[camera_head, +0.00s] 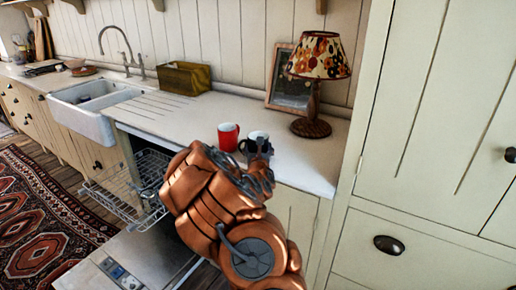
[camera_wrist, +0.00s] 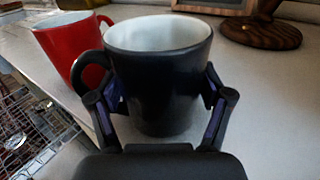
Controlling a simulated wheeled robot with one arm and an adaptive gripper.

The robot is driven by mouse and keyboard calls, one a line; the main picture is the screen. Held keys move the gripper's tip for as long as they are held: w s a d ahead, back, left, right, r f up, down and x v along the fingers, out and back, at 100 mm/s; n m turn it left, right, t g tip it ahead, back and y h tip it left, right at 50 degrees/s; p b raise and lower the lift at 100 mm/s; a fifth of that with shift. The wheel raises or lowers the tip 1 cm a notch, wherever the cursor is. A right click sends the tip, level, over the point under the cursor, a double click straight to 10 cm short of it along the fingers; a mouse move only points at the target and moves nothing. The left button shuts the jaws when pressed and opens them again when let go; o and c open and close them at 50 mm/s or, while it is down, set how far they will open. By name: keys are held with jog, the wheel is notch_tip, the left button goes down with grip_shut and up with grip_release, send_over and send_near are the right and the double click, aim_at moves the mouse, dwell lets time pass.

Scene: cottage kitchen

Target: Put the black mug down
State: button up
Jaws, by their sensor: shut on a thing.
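The black mug (camera_wrist: 158,85) has a white inside and stands upright between the fingers of my gripper (camera_wrist: 160,107) in the wrist view. A finger presses on each side of it, and its handle points left. In the head view the black mug (camera_head: 257,138) is over the pale counter (camera_head: 310,166), partly hidden by my gripper (camera_head: 258,154). Its base looks level with the counter top, but I cannot tell whether it touches.
A red mug (camera_head: 228,137) stands close on the left. A lamp (camera_head: 312,125) and a leaning picture frame (camera_head: 283,95) are behind and right. A yellow-green box (camera_head: 184,78) and white sink (camera_head: 88,122) lie farther left. An open dishwasher rack (camera_head: 130,187) is below the counter edge.

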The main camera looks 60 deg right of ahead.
jog(key=shift+f+b, duration=0.15)
jog(key=shift+b, duration=0.15)
jog(key=o, duration=1.5)
jog(key=shift+a, duration=0.1)
jog(key=shift+s+a, duration=0.2)
jog(key=shift+a, duration=0.1)
jog(key=b+v, duration=0.3)
jog(key=v, duration=0.2)
jog(key=shift+s, duration=0.1)
jog(key=shift+b, duration=1.05)
jog(key=shift+a+f+b, duration=0.1)
jog(key=shift+f+b, duration=0.05)
jog(key=shift+b, duration=0.65)
jog(key=b, duration=0.3)
jog(key=shift+a+b, duration=0.2)
jog(key=shift+b, duration=0.15)
